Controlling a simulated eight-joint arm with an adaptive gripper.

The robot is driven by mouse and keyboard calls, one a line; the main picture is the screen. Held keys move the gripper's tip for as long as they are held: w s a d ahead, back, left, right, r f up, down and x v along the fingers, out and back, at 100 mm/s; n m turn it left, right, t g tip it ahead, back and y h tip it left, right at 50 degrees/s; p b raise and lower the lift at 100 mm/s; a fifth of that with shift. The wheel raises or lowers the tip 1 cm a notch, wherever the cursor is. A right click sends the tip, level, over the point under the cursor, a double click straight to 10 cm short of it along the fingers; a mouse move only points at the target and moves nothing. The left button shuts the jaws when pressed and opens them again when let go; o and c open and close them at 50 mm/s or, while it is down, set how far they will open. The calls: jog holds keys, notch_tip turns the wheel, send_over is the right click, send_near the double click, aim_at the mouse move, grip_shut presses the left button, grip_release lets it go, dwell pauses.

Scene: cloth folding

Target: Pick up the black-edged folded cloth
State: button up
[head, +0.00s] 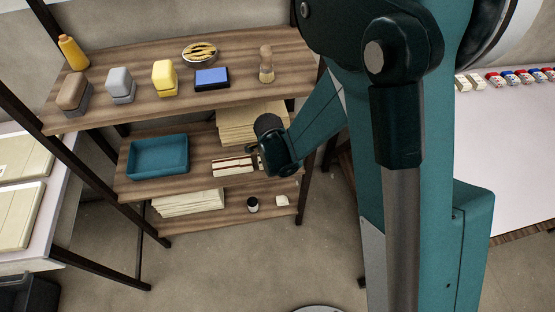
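No cloth with a clearly black edge can be made out. Two flat cream pieces lie on the white table at the left edge: a far one (24,157) and a near one (20,214). They have thin darker lines, but I cannot tell whether they are folded cloth. My gripper (256,163) reaches over the middle shelf, at the right end of a flat white and reddish-brown item (230,167). I cannot tell whether it touches this item. Its fingers are too small and dark to tell whether they are open or shut.
The wooden shelf unit (140,117) holds a yellow bottle (72,52), several blocks, a round tin (200,52), a blue pad (211,77) and a brush (266,64) on top. Below are a teal tray (158,156) and pale stacks (245,124). Dark posts frame the shelves.

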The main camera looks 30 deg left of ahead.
jog(key=shift+c, duration=0.2)
dwell(0.3)
jog(key=c, duration=1)
jog(key=shift+r, duration=0.15)
jog(key=shift+r+p, duration=0.8)
jog(key=shift+r, duration=0.9)
jog(key=shift+s+d+f+p, duration=0.1)
jog(key=shift+s+d+p, duration=0.4)
jog(key=shift+s+d, duration=5.9)
